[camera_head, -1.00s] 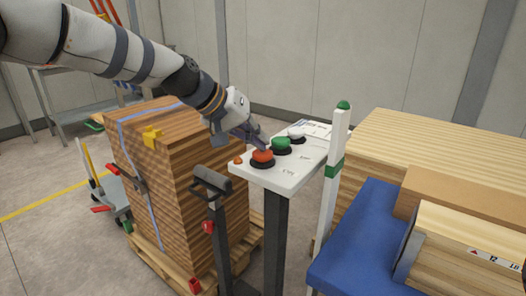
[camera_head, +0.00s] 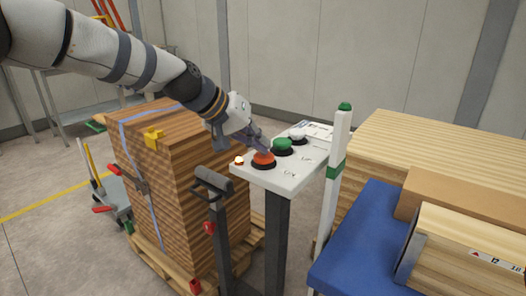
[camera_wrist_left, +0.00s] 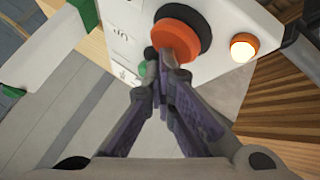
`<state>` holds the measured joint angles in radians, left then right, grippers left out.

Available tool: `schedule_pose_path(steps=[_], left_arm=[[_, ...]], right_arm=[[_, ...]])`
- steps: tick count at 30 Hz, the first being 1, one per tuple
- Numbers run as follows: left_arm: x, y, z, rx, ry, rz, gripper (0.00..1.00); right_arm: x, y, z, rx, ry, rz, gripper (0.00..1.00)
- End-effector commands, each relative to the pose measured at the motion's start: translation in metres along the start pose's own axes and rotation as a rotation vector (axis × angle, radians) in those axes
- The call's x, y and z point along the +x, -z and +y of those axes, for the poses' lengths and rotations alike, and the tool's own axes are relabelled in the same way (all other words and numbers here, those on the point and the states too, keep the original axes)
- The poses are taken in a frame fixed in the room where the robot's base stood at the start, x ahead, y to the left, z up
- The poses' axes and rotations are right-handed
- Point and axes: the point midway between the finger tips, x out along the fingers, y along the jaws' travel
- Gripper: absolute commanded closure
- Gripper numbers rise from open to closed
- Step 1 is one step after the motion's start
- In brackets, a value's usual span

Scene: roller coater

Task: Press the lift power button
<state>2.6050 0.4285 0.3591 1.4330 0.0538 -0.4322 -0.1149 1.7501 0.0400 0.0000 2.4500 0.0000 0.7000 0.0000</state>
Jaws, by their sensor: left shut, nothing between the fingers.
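A white control panel (camera_head: 285,168) on a dark post carries an orange-red button (camera_head: 263,158), a green button (camera_head: 282,144) and a white button (camera_head: 297,134) in a row. Which one is the lift power button cannot be read from the labels. A small lamp (camera_head: 239,160) at the near left corner glows; it also shows lit in the left wrist view (camera_wrist_left: 243,47). My left gripper (camera_head: 263,148) is shut and empty, its tips at the orange-red button. In the left wrist view the tips overlap the edge of that button (camera_wrist_left: 177,36). My right gripper is out of view.
A strapped wood stack (camera_head: 185,190) on a pallet stands left of the panel. A white post with a green top (camera_head: 335,165) stands right of it. A blue surface (camera_head: 360,235) and wooden boards (camera_head: 440,150) fill the right.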

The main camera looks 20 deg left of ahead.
Motion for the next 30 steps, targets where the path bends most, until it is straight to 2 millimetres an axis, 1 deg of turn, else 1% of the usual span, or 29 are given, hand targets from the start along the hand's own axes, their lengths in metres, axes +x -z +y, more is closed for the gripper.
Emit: schedule_pose_path(steps=[14, 21, 30], left_arm=[[0.0021, -0.0024, -0.0016, -0.001, 0.001, -0.006, 1.0], [0.009, -0.0078, -0.0069, -0.001, 0.002, -0.009, 1.0], [0.0106, -0.0102, -0.0086, -0.002, 0.005, -0.016, 1.0]], right_arm=[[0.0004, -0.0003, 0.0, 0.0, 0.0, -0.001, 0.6], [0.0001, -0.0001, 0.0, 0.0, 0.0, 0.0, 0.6], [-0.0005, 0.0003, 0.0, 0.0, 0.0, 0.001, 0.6]])
